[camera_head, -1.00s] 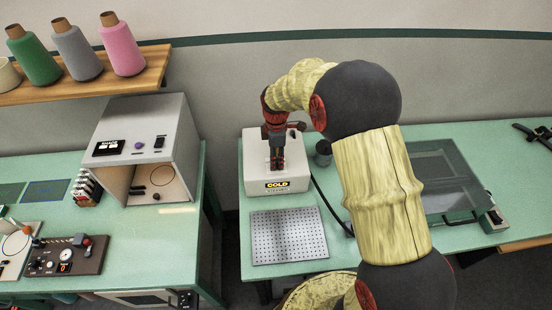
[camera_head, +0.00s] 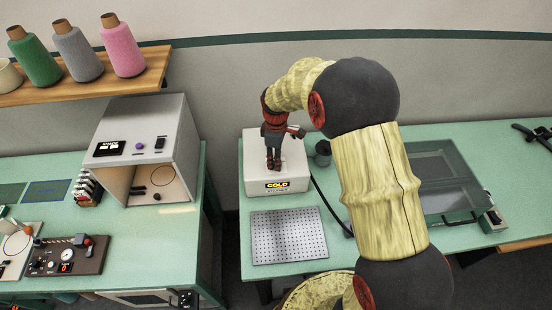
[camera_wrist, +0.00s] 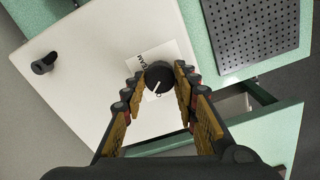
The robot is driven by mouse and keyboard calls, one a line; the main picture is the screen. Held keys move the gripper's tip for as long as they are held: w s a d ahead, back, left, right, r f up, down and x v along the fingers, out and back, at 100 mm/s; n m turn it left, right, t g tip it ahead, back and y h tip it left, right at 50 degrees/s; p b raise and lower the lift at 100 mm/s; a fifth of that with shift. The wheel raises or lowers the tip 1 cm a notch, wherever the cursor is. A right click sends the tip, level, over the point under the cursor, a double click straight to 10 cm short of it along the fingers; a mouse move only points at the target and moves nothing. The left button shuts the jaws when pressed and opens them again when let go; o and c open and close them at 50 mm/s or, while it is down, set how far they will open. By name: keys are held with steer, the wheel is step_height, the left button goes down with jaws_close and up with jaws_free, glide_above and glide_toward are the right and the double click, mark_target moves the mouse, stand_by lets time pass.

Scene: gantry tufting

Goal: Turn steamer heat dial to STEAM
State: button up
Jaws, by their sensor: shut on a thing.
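The steamer (camera_head: 260,172) is a white box on the right-hand bench, with a lit sign reading COLD (camera_head: 277,185) on its front. Its black round heat dial (camera_wrist: 158,75) shows in the wrist view, with a white pointer line toward the lower part of its face. A pale label (camera_wrist: 148,62) with letters reading STEAM lies beside the dial, partly covered. My gripper (camera_wrist: 163,80) is shut on the dial, one finger at each side. In the head view my gripper (camera_head: 273,168) points down onto the steamer's top and hides the dial.
A perforated plate (camera_head: 288,237) lies in front of the steamer. A small dark cylinder (camera_head: 322,152) and a black hose (camera_head: 327,200) are to its right. A glass-lidded box (camera_head: 435,175) is farther right. A black knob (camera_wrist: 44,63) stands on the steamer's top.

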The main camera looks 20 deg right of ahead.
steer(key=m, duration=0.4)
steer(key=shift+m, duration=0.3)
steer(key=m, duration=0.5)
steer(key=shift+p, duration=0.4)
steer(key=m, duration=0.5)
steer(key=shift+m, duration=0.4)
steer(key=m, duration=0.4)
steer(key=shift+m, duration=0.3)
steer(key=o, duration=1.1)
steer(key=shift+o, duration=0.3)
